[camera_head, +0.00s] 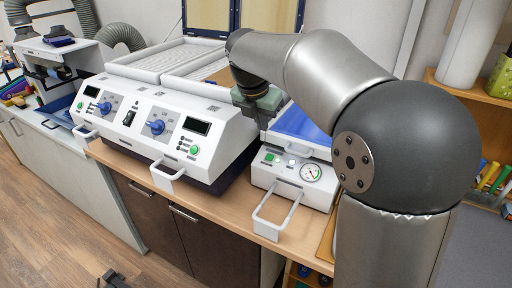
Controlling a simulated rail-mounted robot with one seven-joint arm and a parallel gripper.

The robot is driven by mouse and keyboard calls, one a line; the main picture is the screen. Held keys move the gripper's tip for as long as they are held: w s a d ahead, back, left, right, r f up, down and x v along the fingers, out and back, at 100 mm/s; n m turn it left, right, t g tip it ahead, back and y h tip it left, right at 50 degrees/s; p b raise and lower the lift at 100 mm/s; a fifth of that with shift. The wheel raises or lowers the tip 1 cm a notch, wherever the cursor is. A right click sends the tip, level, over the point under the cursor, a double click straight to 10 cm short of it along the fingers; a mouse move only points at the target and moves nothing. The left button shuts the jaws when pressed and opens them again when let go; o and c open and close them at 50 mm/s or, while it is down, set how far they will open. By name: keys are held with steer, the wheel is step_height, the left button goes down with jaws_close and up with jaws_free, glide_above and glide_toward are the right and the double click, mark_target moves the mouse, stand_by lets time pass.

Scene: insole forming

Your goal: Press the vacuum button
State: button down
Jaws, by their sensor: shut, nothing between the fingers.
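The vacuum unit (262,175) is a white box with a blue top, right of the larger white machine on the wooden counter. Its sloped front has a green button (270,157), a small white lit button (290,161) and a round pressure gauge (311,172). Their labels are too small to read, so I cannot tell which one is the vacuum button. My gripper (262,119) is above and behind the green button, near the unit's left back edge, apart from the buttons. It is shut and empty. My arm hides part of the blue top.
The larger white machine (160,126) with blue knobs and displays stands close on the left. The unit's front handle (275,219) sticks out over the counter edge. Shelves with small items (490,178) stand on the right. The space before the buttons is free.

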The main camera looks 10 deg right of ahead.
mark_target(269, 157)
steer(key=shift+w+a+r+n, duration=0.1)
steer(key=shift+w+r+n, duration=0.05)
steer(key=shift+n, duration=0.15)
steer(key=p+x, duration=0.1)
steer(key=x, duration=1.3)
